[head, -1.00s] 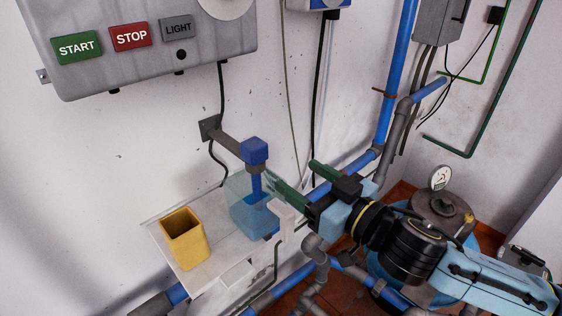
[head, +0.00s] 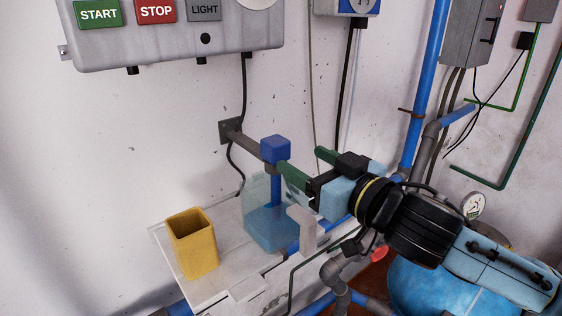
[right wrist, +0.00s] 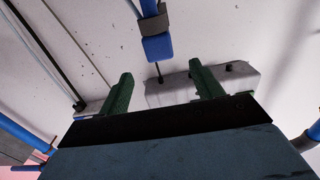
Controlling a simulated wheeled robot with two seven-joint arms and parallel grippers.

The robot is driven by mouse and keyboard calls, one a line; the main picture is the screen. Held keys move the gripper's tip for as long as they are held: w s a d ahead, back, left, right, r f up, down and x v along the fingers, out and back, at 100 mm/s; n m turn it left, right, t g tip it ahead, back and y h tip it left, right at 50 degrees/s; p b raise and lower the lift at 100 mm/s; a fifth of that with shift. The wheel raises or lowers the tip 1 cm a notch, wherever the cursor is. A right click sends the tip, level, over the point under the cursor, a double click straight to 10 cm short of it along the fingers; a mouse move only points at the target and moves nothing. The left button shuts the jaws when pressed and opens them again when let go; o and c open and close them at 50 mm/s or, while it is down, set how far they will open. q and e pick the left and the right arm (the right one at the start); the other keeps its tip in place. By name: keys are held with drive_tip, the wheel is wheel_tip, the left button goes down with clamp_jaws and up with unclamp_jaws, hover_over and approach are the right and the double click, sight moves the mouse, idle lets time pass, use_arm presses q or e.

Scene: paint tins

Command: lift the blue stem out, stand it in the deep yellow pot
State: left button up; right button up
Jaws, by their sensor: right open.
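The blue stem (head: 276,190) stands upright with a blue block head (head: 275,149); its lower part is inside a see-through blue container (head: 268,226) on a white shelf. The block also shows in the right wrist view (right wrist: 157,47), beyond my fingertips and between their lines. The deep yellow pot (head: 195,252) stands upright and open-topped to the left on the same shelf. My right gripper (head: 299,158) is open and empty, its green fingers to the right of the stem. The near fingertip overlaps the block's lower edge in the head view; I cannot tell whether they touch. My left gripper is out of view.
A grey bar (head: 249,144) runs from a wall plate to the stem's head. A light grey upright piece (head: 301,231) stands right of the container, below my gripper. Blue and grey pipes (head: 415,115) run at the right. A control box (head: 178,45) hangs above.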

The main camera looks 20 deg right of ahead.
sight(283, 147)
drive_tip(key=p+x, duration=0.1)
drive_tip(key=x, duration=0.5)
drive_tip(key=shift+w+r, duration=0.1)
drive_tip(key=shift+w, duration=0.1)
drive_tip(key=shift+x, duration=0.75)
drive_tip(key=c, duration=1.1)
drive_tip(key=shift+p, duration=0.3)
drive_tip(key=shift+c, duration=0.4)
